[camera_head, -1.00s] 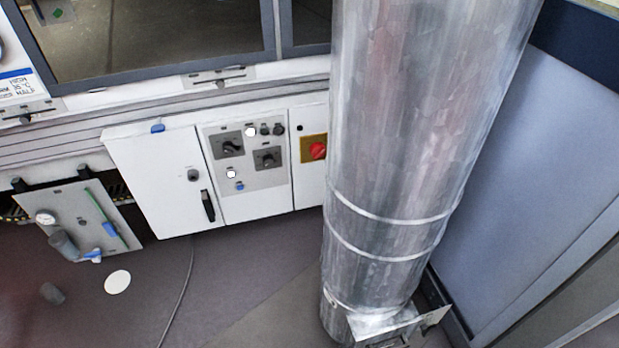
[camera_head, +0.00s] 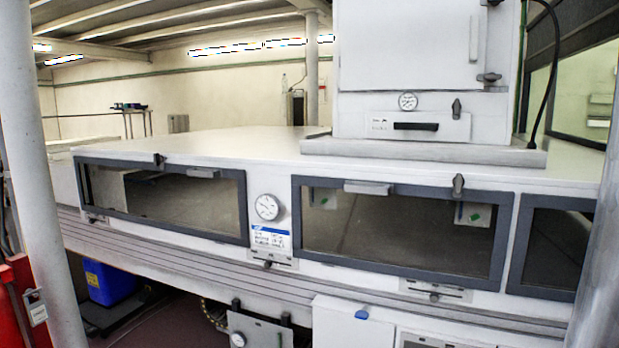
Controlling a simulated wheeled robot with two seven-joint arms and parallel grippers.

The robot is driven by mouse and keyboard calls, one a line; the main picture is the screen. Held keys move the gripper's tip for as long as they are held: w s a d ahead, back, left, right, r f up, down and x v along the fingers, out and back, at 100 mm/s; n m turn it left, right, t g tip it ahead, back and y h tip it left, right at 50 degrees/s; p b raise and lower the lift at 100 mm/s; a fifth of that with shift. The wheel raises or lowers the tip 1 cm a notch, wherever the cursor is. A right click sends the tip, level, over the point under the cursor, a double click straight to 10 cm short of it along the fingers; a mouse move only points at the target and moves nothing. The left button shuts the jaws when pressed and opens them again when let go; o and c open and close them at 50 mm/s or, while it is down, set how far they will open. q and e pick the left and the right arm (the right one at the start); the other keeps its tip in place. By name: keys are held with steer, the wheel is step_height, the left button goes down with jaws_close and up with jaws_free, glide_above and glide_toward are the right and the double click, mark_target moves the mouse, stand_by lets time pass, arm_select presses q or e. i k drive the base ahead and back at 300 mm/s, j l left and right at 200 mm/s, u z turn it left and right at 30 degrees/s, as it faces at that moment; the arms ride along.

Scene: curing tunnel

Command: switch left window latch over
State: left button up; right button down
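The left window (camera_head: 160,204) is a dark-framed pane in the white tunnel's long side. Its small dark latch (camera_head: 160,160) sits on the top edge of the frame, left of a light handle (camera_head: 203,173). The latch is too small to tell exactly which way its lever points. The right window (camera_head: 398,236) has a larger-looking grey latch (camera_head: 458,186) on its top edge, which stands about upright. Neither of my grippers shows in this view.
A round gauge (camera_head: 267,207) sits between the windows. A grey post (camera_head: 38,180) and a red unit with a padlock (camera_head: 36,300) stand at the left. A blue bin (camera_head: 109,283) is below the tunnel. A metal duct (camera_head: 598,270) edges in at the right.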

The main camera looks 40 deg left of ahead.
mark_target(159, 160)
steer(key=j+u, duration=0.1)
steer(key=u, duration=0.55)
steer(key=k+u, duration=0.1)
steer(key=u, duration=0.75)
steer(key=k+u, duration=0.15)
steer(key=u, duration=0.25)
steer(key=i+l+u, duration=0.2)
steer(key=i+j, duration=0.3)
steer(key=i+j+u, duration=0.1)
steer(key=i+j, duration=0.2)
steer(key=i, duration=0.25)
steer(key=i+j, duration=0.25)
steer(key=i, duration=0.2)
steer(key=i+j, duration=0.25)
steer(key=i, duration=0.15)
steer(key=j+u, duration=0.05)
